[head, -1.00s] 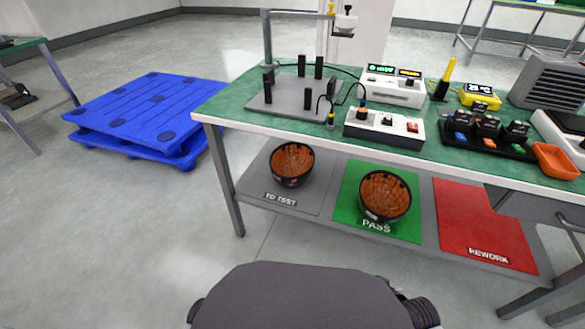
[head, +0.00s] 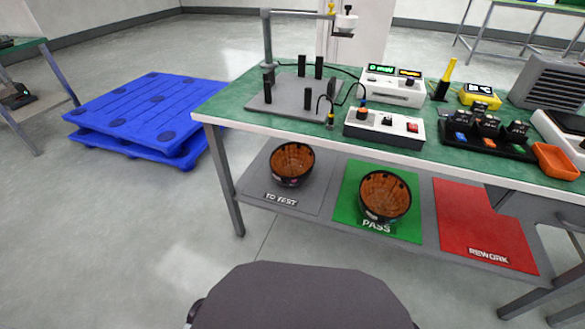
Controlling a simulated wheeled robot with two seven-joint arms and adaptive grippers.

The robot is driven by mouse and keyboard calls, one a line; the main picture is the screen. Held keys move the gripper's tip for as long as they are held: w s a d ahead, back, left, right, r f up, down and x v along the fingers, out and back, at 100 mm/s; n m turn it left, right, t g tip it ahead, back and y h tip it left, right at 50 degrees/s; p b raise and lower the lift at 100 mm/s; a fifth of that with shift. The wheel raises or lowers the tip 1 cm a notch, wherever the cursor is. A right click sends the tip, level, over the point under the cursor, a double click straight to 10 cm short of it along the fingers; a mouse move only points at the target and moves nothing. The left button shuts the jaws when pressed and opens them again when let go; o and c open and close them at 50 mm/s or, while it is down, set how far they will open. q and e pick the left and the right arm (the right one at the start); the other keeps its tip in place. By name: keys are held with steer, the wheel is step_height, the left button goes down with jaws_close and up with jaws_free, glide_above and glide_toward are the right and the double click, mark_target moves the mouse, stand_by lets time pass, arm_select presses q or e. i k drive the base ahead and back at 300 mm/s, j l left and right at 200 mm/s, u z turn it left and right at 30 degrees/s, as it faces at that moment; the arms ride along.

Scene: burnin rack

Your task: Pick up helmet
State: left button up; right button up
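No helmet that I can make out is in view. Two dark round bowl-like shells with orange-brown insides sit on the bench's lower shelf; they could be upturned helmets, but I cannot tell. One shell (head: 291,164) is on the grey TO TEST mat (head: 300,201). The other shell (head: 385,197) is on the green PASS mat (head: 350,185). Both have their open side up. Neither of my grippers is in view; only a dark part of my own body shows at the bottom.
The green-topped bench (head: 235,97) holds a grey fixture plate (head: 290,104), test boxes (head: 384,129), a black tray (head: 488,143) and an orange bin (head: 556,161). A red REWORK mat (head: 480,225) is on the shelf. Blue pallets (head: 150,110) lie left; floor in front is clear.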

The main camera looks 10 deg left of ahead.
mark_target(291, 163)
steer(key=i+j+z, duration=0.1)
steer(key=j, duration=0.35)
steer(key=i+j, duration=0.25)
steer(key=j, duration=0.25)
steer(key=i+j+z, duration=0.15)
steer(key=j, duration=0.35)
steer(key=i+j+z, duration=0.1)
steer(key=j, duration=0.4)
steer(key=i+j, duration=0.15)
steer(key=j, duration=0.35)
steer(key=i+j+z, duration=0.15)
steer(key=j, duration=0.9)
steer(key=j+z, duration=0.1)
steer(key=l+z, duration=0.2)
steer(key=j, duration=0.2)
